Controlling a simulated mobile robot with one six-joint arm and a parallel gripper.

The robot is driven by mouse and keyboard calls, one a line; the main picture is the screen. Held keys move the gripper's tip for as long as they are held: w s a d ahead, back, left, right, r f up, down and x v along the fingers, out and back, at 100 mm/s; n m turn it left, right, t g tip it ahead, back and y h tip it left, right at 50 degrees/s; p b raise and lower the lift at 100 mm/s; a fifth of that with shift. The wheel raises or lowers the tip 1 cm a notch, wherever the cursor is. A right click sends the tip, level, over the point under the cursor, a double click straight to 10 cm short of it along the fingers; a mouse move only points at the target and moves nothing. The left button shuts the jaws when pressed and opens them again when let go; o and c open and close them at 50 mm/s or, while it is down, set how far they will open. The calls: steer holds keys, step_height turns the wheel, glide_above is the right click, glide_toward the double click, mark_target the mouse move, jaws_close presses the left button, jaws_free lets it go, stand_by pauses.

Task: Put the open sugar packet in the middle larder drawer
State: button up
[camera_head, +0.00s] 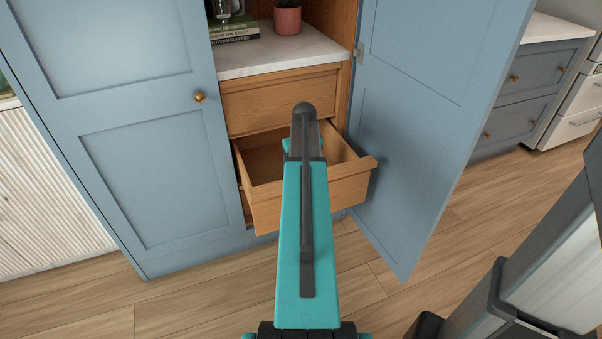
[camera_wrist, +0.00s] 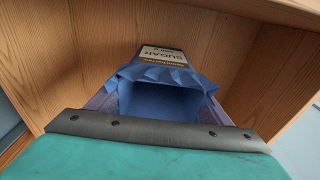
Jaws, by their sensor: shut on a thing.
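The open sugar packet (camera_wrist: 165,100) shows in the wrist view. It is blue with a ragged open top facing the camera, and a dark and cream label reading SUGAR shows upside down beyond it. My gripper (camera_wrist: 158,112) is shut on the packet, with jaws at its left and right sides. The middle larder drawer (camera_head: 265,213) is pulled open in the head view. Its wooden walls (camera_wrist: 215,50) surround the packet in the wrist view. I cannot tell whether the packet touches the drawer floor. My arm hides the packet in the head view.
A shut wooden drawer (camera_head: 265,103) is above the open one, under a white worktop (camera_head: 262,58) with books (camera_head: 232,30) and a pink pot (camera_head: 287,20). The blue right door (camera_head: 415,130) stands open beside the drawer; the left door (camera_head: 140,130) is shut. The wooden floor (camera_head: 200,300) is clear in front.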

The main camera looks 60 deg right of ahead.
steer(key=shift+f, duration=0.8)
steer(key=shift+f, duration=0.1)
steer(key=o, duration=1.3)
steer(key=shift+c, duration=0.2)
step_height(320, 180, up, 12)
steer(key=s+p, duration=0.1)
steer(key=shift+a+p, duration=0.4)
steer(key=shift+a, duration=0.05)
steer(key=shift+r, duration=0.2)
